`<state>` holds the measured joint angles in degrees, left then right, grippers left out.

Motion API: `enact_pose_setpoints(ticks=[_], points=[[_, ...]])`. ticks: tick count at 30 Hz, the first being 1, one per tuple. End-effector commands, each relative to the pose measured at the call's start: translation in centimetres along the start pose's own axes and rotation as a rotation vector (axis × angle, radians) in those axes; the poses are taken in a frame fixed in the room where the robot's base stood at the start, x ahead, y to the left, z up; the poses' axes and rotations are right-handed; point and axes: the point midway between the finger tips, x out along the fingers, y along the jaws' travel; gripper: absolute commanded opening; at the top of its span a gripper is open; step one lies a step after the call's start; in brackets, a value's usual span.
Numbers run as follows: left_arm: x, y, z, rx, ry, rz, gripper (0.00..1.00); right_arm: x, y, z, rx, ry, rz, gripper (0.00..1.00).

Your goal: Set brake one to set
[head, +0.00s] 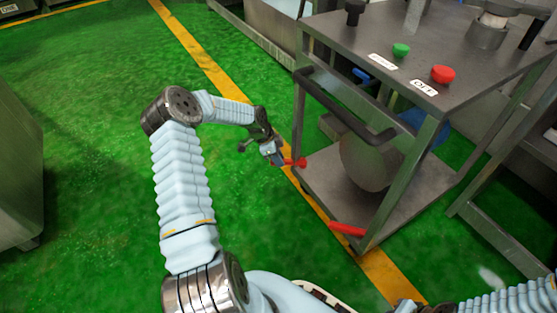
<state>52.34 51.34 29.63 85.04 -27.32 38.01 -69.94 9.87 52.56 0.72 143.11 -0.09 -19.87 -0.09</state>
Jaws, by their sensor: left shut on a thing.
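A metal cart (455,75) stands at the right with two red levers low on its near side. One red lever (299,162) sticks out at the cart's left lower corner. The other red lever (347,229) is at the near lower corner, with nothing touching it. My left gripper (279,158) is shut on the left red lever, reaching it from the left. I cannot tell which lever is brake one, and no label shows beside either. My right arm comes in at the bottom right; its dark end is cut off by the bottom edge.
The cart top carries a green button (401,50), a red button (443,74) and white labels. A dark handle bar (345,107) juts from the cart's side above the levers. Green floor with a yellow line (195,50) is open at the left.

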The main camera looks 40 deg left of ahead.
Motion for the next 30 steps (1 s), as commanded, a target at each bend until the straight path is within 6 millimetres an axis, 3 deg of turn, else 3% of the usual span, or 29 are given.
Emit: enact_pose_setpoints(ticks=[14,15,19,30], points=[[0.02,-0.19,0.17,0.014,-0.003,0.003,0.00,0.05,0.02,-0.01,0.000,0.000,0.000,0.00],[0.03,-0.19,0.17,0.014,-0.003,0.003,0.28,0.05,0.02,-0.01,0.000,0.000,0.000,0.00],[0.03,-0.17,0.13,0.013,-0.002,0.004,0.47,0.05,0.02,-0.01,0.000,0.000,0.000,0.00],[-0.55,-0.17,0.04,0.012,-0.002,0.003,0.49,-0.11,-0.04,0.00,0.000,0.000,0.000,0.00]])
